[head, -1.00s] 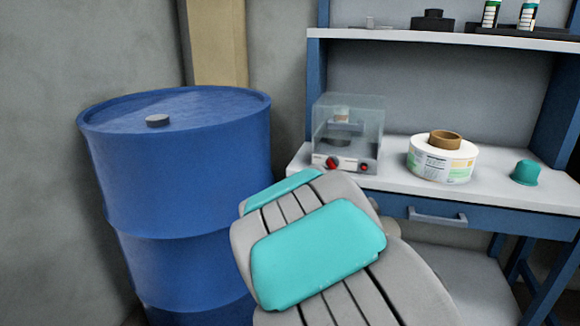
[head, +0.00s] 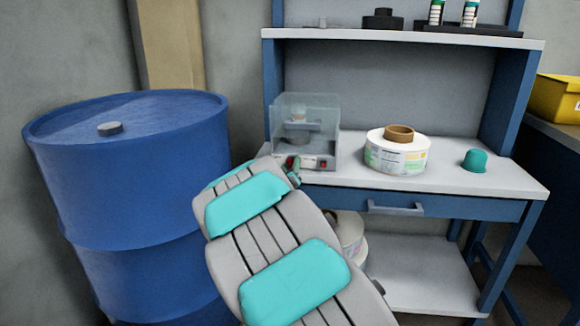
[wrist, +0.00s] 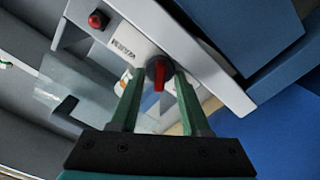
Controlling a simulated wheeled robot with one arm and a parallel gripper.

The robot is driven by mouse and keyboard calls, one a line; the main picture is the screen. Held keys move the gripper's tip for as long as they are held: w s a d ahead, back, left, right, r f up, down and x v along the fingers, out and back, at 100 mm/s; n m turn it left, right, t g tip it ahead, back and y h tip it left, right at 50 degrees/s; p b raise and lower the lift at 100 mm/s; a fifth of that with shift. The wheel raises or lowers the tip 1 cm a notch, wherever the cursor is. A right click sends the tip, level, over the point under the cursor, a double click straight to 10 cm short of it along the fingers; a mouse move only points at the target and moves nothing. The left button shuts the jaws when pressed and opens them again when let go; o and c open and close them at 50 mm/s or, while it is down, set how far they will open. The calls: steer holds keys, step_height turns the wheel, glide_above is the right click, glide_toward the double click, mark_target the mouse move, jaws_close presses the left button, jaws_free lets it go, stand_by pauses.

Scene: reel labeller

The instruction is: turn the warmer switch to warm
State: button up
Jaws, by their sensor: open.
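The warmer (head: 318,150) is a clear-lidded box with a light front panel, on the left end of the bench shelf. Its switch (wrist: 159,75) is a dark round knob with a red bar. In the wrist view the bar runs roughly up and down the picture, and the word WARM is printed to its left on the panel. My gripper (wrist: 160,82) is open, its two green fingers on either side of the knob. I cannot tell whether they touch it. In the head view my arm partly hides the panel's lower left.
A red button or lamp (wrist: 97,20) sits on the same panel. A label reel (head: 398,157) and a teal cap (head: 475,160) stand right of the warmer. A large blue drum (head: 130,200) stands left of my arm. A drawer (head: 400,208) is under the benchtop.

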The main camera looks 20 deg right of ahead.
jaws_close()
stand_by(0.4)
